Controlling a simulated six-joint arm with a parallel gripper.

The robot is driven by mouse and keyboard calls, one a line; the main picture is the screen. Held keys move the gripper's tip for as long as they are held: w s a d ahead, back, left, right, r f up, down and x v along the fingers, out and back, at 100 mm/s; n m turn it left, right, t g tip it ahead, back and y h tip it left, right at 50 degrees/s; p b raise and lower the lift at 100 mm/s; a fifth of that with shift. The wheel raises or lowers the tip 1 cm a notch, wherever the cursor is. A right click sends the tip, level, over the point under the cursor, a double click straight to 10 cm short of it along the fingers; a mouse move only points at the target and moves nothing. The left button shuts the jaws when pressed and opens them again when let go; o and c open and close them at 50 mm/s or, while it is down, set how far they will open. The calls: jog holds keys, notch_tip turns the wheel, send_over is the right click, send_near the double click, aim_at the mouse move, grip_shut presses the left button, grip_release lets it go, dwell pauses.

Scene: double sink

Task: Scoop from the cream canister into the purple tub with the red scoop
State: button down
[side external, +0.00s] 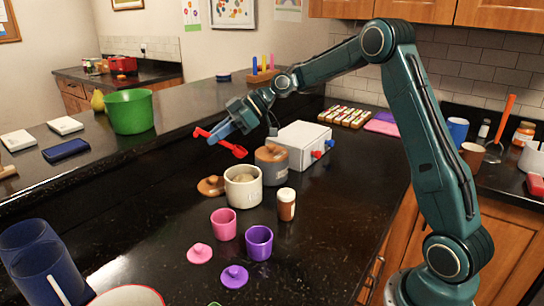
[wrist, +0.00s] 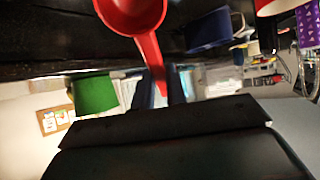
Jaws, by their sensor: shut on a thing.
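My gripper (side external: 218,133) is shut on the red scoop (side external: 233,149) and holds it in the air above the counter. The scoop also shows in the wrist view (wrist: 148,47), its handle running down to the fingers and its bowl at the top edge. What the bowl holds cannot be told. The cream canister (side external: 243,193) stands open below the scoop, with pale contents showing inside. The purple tub (side external: 259,243) stands open in front of the canister, apart from it. My gripper is above and behind both.
A grey canister with a brown lid (side external: 271,163) and a white box (side external: 302,146) stand behind the cream canister. A pink tub (side external: 223,224), a pink lid (side external: 199,253) and a purple lid (side external: 234,276) lie around the purple tub.

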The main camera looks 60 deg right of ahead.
aim_at(225, 177)
jog(key=shift+a+f, duration=0.1)
jog(key=shift+f, duration=0.15)
jog(key=shift+s+d+f, duration=0.1)
jog(key=shift+d+f, duration=0.05)
jog(key=shift+f, duration=1.55)
jog(key=shift+s+d+f, duration=0.15)
jog(key=shift+f, duration=1.55)
jog(key=shift+s+d+f, duration=0.1)
jog(key=shift+d+f, duration=0.05)
jog(key=shift+f, duration=1.55)
jog(key=shift+s+d, duration=0.4)
jog(key=shift+d, duration=0.1)
jog(key=shift+w+a+r, duration=0.1)
jog(key=shift+r, duration=2.7)
jog(key=shift+w+a+r, duration=0.1)
jog(key=shift+r, duration=2.65)
